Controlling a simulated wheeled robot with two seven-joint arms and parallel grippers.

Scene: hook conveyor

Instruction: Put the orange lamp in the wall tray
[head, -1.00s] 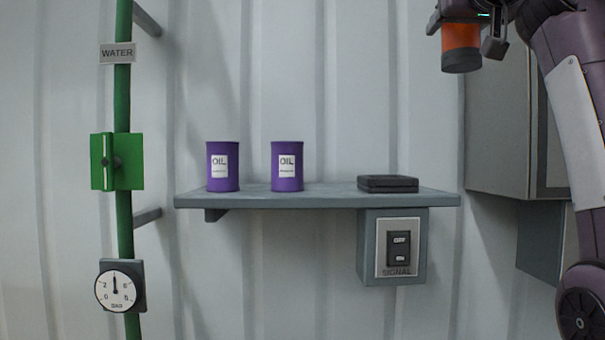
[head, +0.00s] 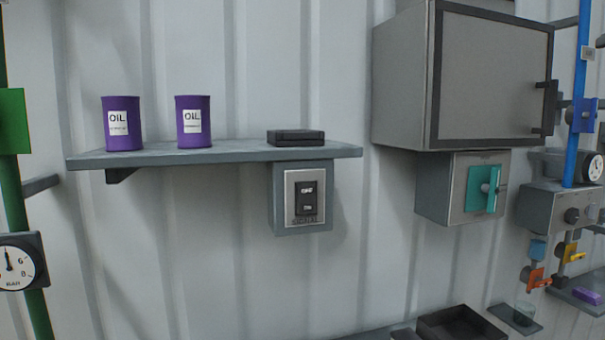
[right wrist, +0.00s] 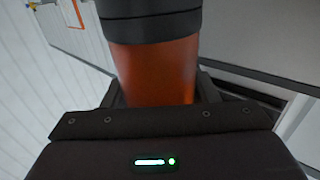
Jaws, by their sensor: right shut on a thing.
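The orange lamp (right wrist: 155,70), an orange cylinder with a black end, fills the upper middle of the right wrist view. My right gripper (right wrist: 157,97) is shut around its orange body. Neither the lamp nor the right gripper shows in the head view now. A dark, open, shallow tray (head: 430,325) shows at the bottom of the head view, cut off by the lower edge; it looks empty in the part that shows. I cannot tell how far the lamp is from it. My left gripper is in no view.
A grey shelf (head: 235,155) holds two purple oil cans (head: 123,125) and a black case (head: 296,136), with a signal switch box (head: 305,198) below. A large grey cabinet (head: 490,75) juts out at the upper right. Valves and a blue pipe (head: 574,150) stand at far right.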

